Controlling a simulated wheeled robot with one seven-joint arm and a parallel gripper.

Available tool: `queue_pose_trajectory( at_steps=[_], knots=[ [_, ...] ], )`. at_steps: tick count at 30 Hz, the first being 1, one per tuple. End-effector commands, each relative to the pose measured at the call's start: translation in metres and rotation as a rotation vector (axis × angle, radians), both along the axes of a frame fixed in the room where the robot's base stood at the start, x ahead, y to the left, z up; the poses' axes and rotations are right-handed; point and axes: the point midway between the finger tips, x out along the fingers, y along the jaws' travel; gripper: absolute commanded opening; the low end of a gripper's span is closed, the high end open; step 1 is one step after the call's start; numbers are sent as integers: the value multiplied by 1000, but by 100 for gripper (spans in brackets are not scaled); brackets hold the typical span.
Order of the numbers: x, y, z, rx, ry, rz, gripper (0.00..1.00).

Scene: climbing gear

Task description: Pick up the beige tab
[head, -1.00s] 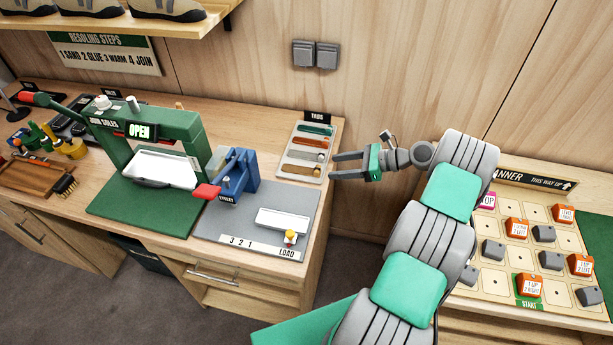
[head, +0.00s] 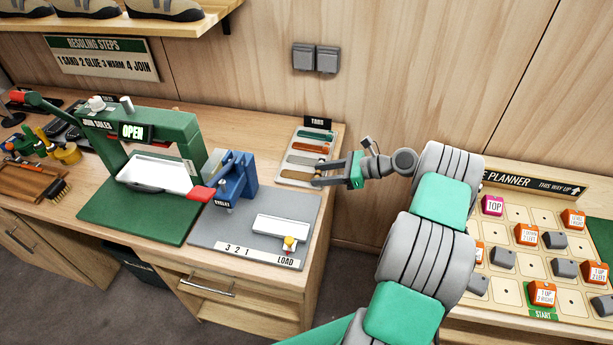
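The beige tab (head: 295,174) lies in the nearest slot of the pale tab tray (head: 284,157), under the "TABS" sign at the right end of the bench. My gripper (head: 319,173) is open, with its two fingers pointing left at the tray's right edge, close to the beige tab's right end. Nothing shows between the fingers. I cannot tell how high the fingers are above the tray. A grey tab (head: 303,160), an orange tab (head: 309,147) and a teal tab (head: 315,135) lie in the slots behind it.
A blue punch (head: 236,180) stands on a grey mat (head: 262,212) left of the tray, with a white plate (head: 282,229) in front. A green press (head: 150,125) marked "OPEN" stands further left. A planner board (head: 512,222) with blocks is at the right. The wall is close behind.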

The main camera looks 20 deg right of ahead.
Motion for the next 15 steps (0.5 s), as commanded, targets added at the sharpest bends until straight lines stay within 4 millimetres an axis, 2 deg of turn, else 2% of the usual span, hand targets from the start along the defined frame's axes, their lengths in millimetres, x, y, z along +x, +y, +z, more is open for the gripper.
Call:
queue_pose_trajectory(
  at_steps=[2, 15],
  knots=[
    [0, 0, 0, 0, 0, 0, 38],
    [0, 0, 0, 0, 0, 1, 2]
  ],
)
